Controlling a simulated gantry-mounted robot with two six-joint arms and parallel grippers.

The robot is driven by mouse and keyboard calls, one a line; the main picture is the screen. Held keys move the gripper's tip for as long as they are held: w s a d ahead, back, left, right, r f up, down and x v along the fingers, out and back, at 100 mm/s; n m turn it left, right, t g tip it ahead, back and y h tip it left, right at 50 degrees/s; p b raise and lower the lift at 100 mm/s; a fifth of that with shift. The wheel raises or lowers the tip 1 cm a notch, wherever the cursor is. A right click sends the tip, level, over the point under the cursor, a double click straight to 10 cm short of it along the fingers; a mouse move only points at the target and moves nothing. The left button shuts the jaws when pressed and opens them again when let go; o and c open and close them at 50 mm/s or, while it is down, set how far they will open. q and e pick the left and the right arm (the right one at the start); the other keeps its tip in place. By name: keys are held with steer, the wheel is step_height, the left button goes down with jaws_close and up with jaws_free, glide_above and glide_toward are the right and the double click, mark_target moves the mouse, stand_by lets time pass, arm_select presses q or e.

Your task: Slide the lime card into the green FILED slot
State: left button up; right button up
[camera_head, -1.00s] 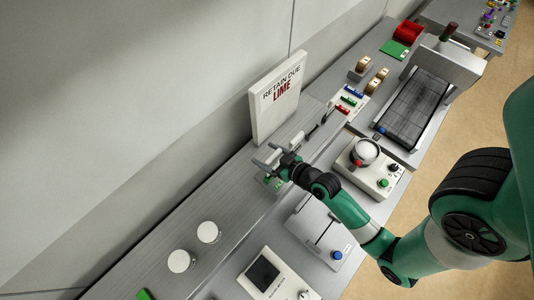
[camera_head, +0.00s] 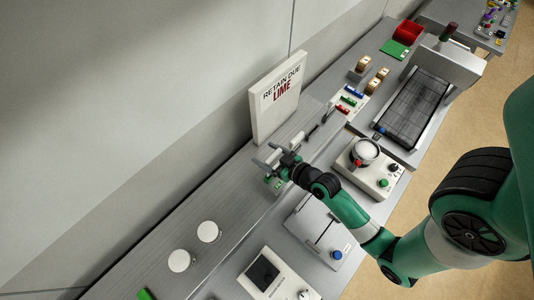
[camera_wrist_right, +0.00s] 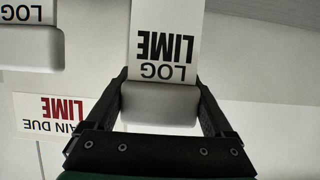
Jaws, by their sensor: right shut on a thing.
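My right gripper (camera_head: 269,158) is over the grey bench, below the wall sign, with its arm coming in from the right. In the right wrist view its two fingers (camera_wrist_right: 160,100) are shut on the grey block end (camera_wrist_right: 160,105) of a white card. The lime card (camera_wrist_right: 165,45) carries black print reading LIME and LOG, upside down in this view. A small green piece (camera_head: 272,183) with white marks is just below the gripper in the head view. It may be the green FILED slot, but its label is too small to read. My left gripper is not in view.
A white sign (camera_head: 277,97) reading RETAIN DUE LIME stands behind the gripper. Two white round pieces (camera_head: 208,232) are at lower left. A white device with a round dish (camera_head: 366,152), coloured bars (camera_head: 348,101) and a dark belt (camera_head: 413,108) lie right. Another card (camera_wrist_right: 28,12) shows in the wrist view.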

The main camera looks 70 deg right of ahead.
steer(key=shift+f+b, duration=1.85)
steer(key=shift+f, duration=0.3)
steer(key=o, duration=1.1)
steer(key=shift+r, duration=0.1)
steer(key=b+v, duration=0.2)
steer(key=v, duration=0.9)
steer(key=shift+s+a+r, duration=0.1)
steer(key=shift+s+a, duration=0.05)
steer(key=shift+s, duration=0.15)
